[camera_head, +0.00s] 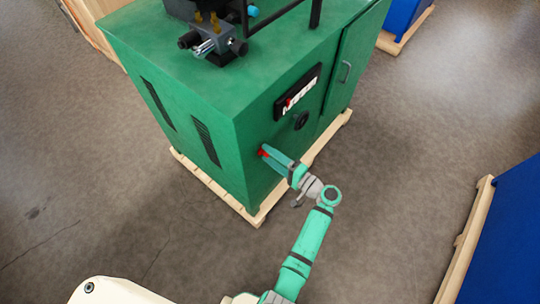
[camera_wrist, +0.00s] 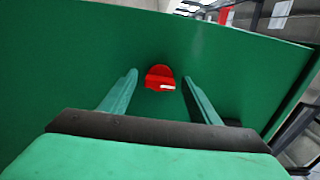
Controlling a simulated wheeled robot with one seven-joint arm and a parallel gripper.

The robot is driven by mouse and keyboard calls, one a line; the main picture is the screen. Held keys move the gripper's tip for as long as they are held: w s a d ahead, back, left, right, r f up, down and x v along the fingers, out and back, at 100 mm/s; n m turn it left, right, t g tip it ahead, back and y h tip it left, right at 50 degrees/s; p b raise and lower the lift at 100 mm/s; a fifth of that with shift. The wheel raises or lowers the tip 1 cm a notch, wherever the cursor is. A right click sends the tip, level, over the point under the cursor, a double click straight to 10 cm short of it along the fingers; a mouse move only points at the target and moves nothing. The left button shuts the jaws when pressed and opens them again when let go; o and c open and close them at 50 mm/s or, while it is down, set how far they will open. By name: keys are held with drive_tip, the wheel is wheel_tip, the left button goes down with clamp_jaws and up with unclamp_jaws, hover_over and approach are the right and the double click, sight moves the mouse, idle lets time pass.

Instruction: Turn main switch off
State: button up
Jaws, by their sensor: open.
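The main switch is a red knob (camera_wrist: 160,76) with a small white mark, on the green face of the machine cabinet (camera_wrist: 70,50). In the wrist view it lies between the fingers of my gripper (camera_wrist: 160,92), near the level of their tips. The fingers stand apart on either side, with visible gaps to the knob. In the head view, a bit of the red knob (camera_head: 263,153) shows at the end of my gripper (camera_head: 268,153), close to the cabinet's lower front. The rest of the knob is hidden there by the gripper.
Above the gripper, the cabinet carries a dark panel (camera_head: 298,90) with a red and white row and a black round knob (camera_head: 301,120). A wooden pallet (camera_head: 315,150) juts out under the cabinet. A blue machine (camera_head: 505,245) stands at right. Concrete floor (camera_head: 420,120) lies free between.

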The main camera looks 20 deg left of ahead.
drive_tip(key=v, duration=1)
drive_tip(key=shift+s+d, duration=0.2)
drive_tip(key=shift+d, duration=0.05)
